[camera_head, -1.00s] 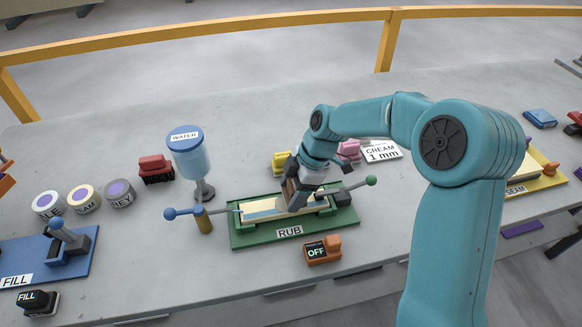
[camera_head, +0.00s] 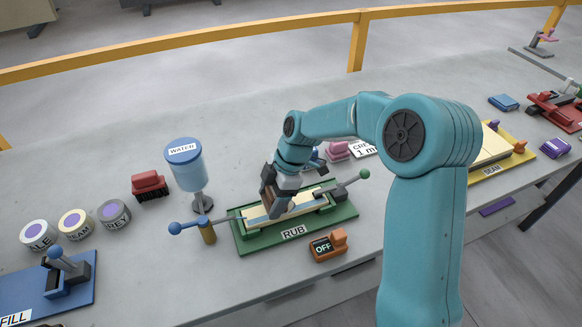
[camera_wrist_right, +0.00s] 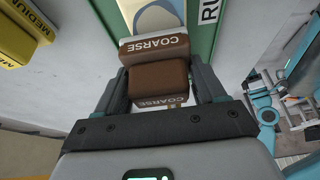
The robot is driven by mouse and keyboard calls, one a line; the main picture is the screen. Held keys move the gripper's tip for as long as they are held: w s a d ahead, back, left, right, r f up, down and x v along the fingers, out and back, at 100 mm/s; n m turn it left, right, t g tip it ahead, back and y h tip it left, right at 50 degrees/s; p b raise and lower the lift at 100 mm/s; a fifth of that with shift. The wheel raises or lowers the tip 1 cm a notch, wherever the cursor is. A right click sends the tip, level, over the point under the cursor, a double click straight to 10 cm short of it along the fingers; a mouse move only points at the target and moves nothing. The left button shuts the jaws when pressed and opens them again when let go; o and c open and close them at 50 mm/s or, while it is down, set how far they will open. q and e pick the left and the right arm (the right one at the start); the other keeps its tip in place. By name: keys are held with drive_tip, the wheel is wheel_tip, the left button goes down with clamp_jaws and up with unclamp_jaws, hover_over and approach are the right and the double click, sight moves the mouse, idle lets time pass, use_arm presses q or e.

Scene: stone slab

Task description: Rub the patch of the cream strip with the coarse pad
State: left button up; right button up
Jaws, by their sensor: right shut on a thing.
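The brown coarse pad (camera_wrist_right: 158,78), marked COARSE, is held between the fingers of my right gripper (camera_head: 272,208). In the head view the gripper is over the left part of the cream strip (camera_head: 312,195). The strip lies in the green RUB fixture (camera_head: 343,212). A pale blue-grey area shows on the strip beside the gripper. In the wrist view, part of the strip (camera_wrist_right: 130,8) with a rounded patch (camera_wrist_right: 155,20) shows just beyond the pad. The pad's underside is hidden, so I cannot tell whether it touches. My left gripper is out of view.
An orange switch block reading OFF (camera_head: 328,245) stands in front of the fixture. A blue-handled lever (camera_head: 206,228) is at its left end, and a green-knobbed lever (camera_head: 350,184) at its right. The WATER dispenser (camera_head: 186,168) and a red brush (camera_head: 150,185) stand to the left.

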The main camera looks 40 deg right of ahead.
drive_tip(key=shift+a, duration=0.1)
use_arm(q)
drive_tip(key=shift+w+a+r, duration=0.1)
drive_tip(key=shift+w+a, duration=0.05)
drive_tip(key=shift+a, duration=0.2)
use_arm(e)
drive_tip(key=shift+s, duration=0.1)
drive_tip(key=shift+s+d+p, duration=0.15)
drive_tip(key=shift+s+d, duration=0.1)
drive_tip(key=shift+d, duration=0.55)
drive_tip(key=shift+s+d+p, duration=0.2)
drive_tip(key=shift+s+d, duration=0.05)
drive_tip(key=shift+d, duration=0.5)
drive_tip(key=shift+s+d+p, duration=0.15)
drive_tip(key=shift+s+d, duration=0.1)
drive_tip(key=shift+d, duration=0.55)
drive_tip(key=shift+s+d, duration=0.15)
drive_tip(key=shift+d, duration=0.35)
drive_tip(key=shift+s+d, duration=0.15)
drive_tip(key=shift+d, duration=0.35)
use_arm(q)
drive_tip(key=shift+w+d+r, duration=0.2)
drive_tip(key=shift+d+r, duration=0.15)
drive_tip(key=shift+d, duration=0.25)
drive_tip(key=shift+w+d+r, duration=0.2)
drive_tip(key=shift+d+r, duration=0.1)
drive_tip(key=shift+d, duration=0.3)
